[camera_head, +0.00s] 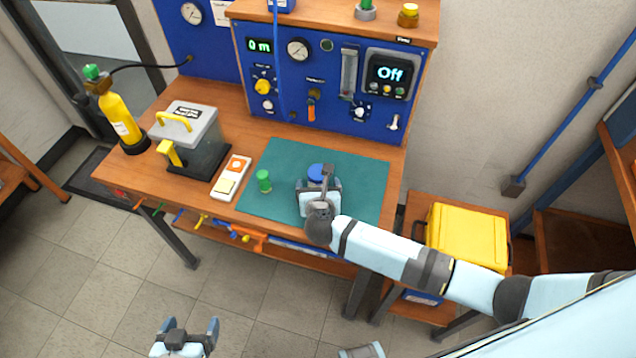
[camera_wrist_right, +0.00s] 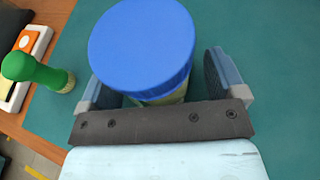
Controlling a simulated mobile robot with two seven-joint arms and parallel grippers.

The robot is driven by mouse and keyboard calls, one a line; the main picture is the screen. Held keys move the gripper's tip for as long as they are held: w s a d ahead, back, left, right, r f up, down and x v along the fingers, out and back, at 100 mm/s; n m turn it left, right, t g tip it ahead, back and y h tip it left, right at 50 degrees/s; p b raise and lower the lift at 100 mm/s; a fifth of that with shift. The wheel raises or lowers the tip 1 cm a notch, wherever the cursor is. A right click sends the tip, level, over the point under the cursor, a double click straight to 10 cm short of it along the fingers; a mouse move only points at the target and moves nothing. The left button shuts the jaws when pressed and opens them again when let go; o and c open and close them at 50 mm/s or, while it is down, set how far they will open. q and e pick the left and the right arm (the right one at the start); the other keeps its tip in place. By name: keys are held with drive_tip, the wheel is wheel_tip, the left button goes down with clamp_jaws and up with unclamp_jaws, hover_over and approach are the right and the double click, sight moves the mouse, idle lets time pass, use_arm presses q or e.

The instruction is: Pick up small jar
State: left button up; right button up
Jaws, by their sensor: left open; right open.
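A small jar with a round blue lid (camera_head: 316,169) stands upright on a green mat (camera_head: 362,176). In the right wrist view the blue lid (camera_wrist_right: 142,42) fills the upper middle, with a bit of the pale yellowish jar body (camera_wrist_right: 165,98) below it. My right gripper (camera_head: 319,184) is over the mat at the jar, partly covering it. In the right wrist view its open fingers (camera_wrist_right: 158,80) stand on either side of the jar, with a gap visible at the right finger. My left gripper (camera_head: 187,326) is open and empty, low over the floor, away from the bench.
A green-handled object (camera_head: 264,181) stands on the mat left of the jar. A white switch box (camera_head: 231,177), a grey box with yellow handles (camera_head: 190,135) and a yellow gas cylinder (camera_head: 121,117) are farther left. The blue panel (camera_head: 330,100) rises behind. The mat's right side is clear.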

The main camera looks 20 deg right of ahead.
drive_tip(key=c, duration=1)
drive_tip(key=shift+c, duration=1)
drive_tip(key=shift+r, duration=0.1)
